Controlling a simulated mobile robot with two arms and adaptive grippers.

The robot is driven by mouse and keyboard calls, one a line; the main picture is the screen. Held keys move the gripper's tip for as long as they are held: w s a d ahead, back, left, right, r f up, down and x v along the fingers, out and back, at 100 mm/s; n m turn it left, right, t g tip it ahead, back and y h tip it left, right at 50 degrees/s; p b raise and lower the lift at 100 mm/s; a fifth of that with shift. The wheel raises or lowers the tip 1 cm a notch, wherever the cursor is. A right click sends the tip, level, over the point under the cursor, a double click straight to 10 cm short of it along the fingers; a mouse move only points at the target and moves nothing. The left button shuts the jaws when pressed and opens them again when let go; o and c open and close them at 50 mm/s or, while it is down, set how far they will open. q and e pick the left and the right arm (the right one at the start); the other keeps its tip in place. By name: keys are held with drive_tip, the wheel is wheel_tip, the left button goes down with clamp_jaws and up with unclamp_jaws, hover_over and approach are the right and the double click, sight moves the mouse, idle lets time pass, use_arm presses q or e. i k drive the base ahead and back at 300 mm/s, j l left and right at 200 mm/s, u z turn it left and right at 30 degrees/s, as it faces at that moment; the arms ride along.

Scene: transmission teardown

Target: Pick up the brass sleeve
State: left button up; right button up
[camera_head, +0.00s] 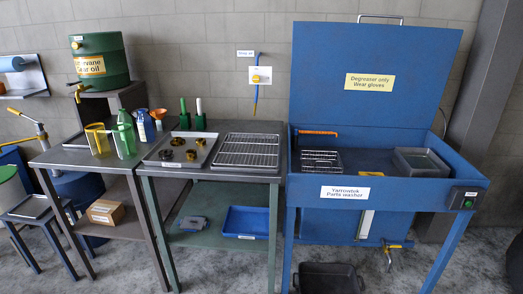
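A shallow metal tray (206,158) lies on the left part of the grey bench in the middle. On it lie small, dark, brass-toned round parts: one at the back (178,141), one at the front left (165,154) and one at the front right (191,154). They are apart from each other. They are too small here to tell which, if any, is the brass sleeve. Neither of my grippers is in view.
A wire rack (247,151) lies right of the tray. Jugs (124,140) and bottles stand on the left table. The blue parts washer (400,192) with raised lid stands at right.

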sight(191, 155)
drive_tip(key=i+j+u, duration=0.15)
drive_tip(key=i, duration=0.3)
drive_tip(key=i+j+u, duration=0.2)
drive_tip(key=i, duration=0.25)
drive_tip(key=l, duration=0.1)
